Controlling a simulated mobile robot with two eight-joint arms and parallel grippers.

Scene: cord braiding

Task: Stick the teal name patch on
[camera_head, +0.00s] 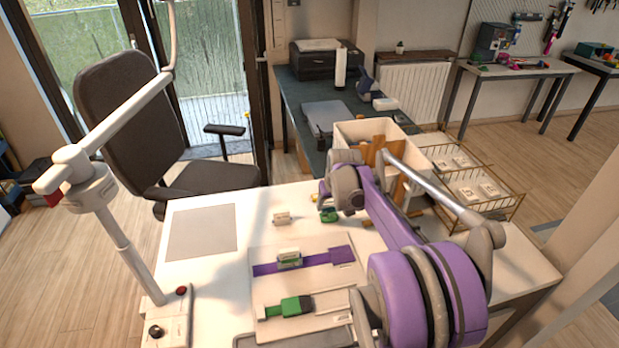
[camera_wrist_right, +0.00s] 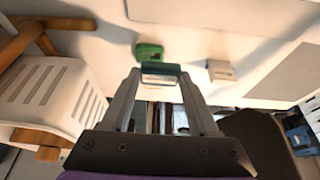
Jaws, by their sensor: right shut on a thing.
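In the right wrist view, my right gripper (camera_wrist_right: 161,78) is shut on a small piece with a teal edge and pale face, which looks like the teal name patch (camera_wrist_right: 161,69). It is held between the fingertips above the white table. In the head view my purple right arm hides most of that gripper. A purple strap (camera_head: 318,261) lies across a pale board (camera_head: 262,283) on the table, with a small green-and-white block (camera_head: 289,260) on it. My left gripper is not in view.
A green block (camera_head: 329,215) and a cream block (camera_head: 282,218) stand behind the board. A green clamp-like piece (camera_head: 290,306) lies nearer. A white bin (camera_head: 355,132) and wire tray (camera_head: 468,182) stand behind my arm. A grey mat (camera_head: 203,231) lies left.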

